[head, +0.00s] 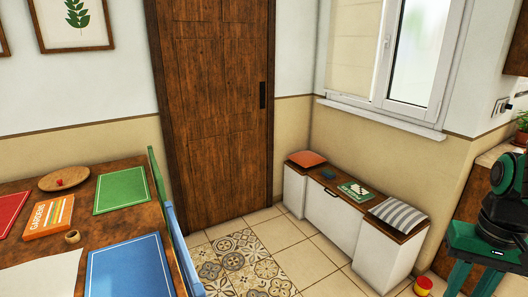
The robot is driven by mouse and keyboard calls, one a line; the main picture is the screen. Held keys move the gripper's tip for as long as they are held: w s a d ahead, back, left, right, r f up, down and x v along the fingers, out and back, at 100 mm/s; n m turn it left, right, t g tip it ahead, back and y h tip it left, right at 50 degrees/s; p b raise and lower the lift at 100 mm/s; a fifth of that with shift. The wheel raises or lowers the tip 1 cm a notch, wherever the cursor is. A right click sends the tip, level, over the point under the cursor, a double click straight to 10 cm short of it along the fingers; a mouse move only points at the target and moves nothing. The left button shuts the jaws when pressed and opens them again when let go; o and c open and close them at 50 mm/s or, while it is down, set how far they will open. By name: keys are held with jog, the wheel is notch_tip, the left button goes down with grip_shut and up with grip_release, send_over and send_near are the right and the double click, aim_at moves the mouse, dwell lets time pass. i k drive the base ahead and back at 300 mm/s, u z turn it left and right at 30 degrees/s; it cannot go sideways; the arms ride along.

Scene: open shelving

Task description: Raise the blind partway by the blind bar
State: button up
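A pale beige blind with faint horizontal lines (355,42) covers the left part of the window. It hangs down close to the lower frame. The blind bar cannot be made out clearly at this size. The white-framed window pane (418,50) to its right is uncovered and frosted. My gripper does not show in the head view, so I cannot see its distance from the blind.
A low storage bench (333,218) with an orange cushion (306,158) and a striped cushion (398,215) stands below the window. A table (112,225) is at left, beside a wooden door (222,100). Tiled floor (320,262) lies between. A red-yellow object (423,286) is near the bench.

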aim_at(352, 81)
jog(key=i, duration=3.45)
jog(key=z, duration=0.45)
